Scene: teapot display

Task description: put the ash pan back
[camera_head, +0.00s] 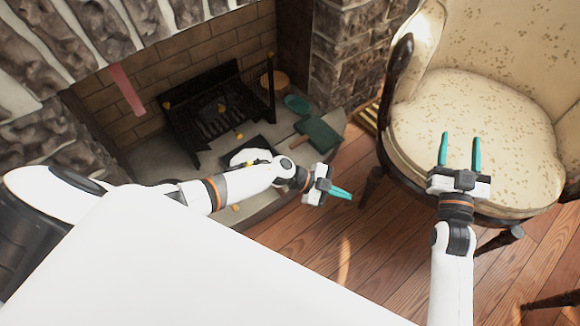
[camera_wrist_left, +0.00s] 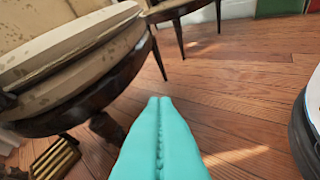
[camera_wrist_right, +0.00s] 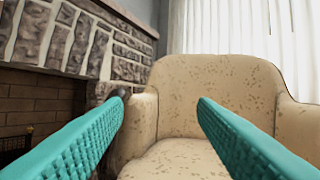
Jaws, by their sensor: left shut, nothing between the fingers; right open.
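A dark flat tray, possibly the ash pan (camera_head: 262,145), lies on the grey hearth in front of the grate in the head view. My left arm passes close in front of it, and a white shape covers part of it. My left gripper (camera_head: 340,192) is shut and empty above the wood floor, right of the hearth; its teal fingers meet in the left wrist view (camera_wrist_left: 160,140). My right gripper (camera_head: 459,150) is open and empty in front of the armchair. Its spread fingers frame the chair in the right wrist view (camera_wrist_right: 160,125).
The black grate (camera_head: 215,105) stands in the brick fireplace. A green flat object (camera_head: 318,136) and a green round one (camera_head: 297,103) lie on the hearth's right side. The patterned armchair (camera_head: 475,115) fills the right. Wood floor (camera_head: 330,240) is open between hearth and chair.

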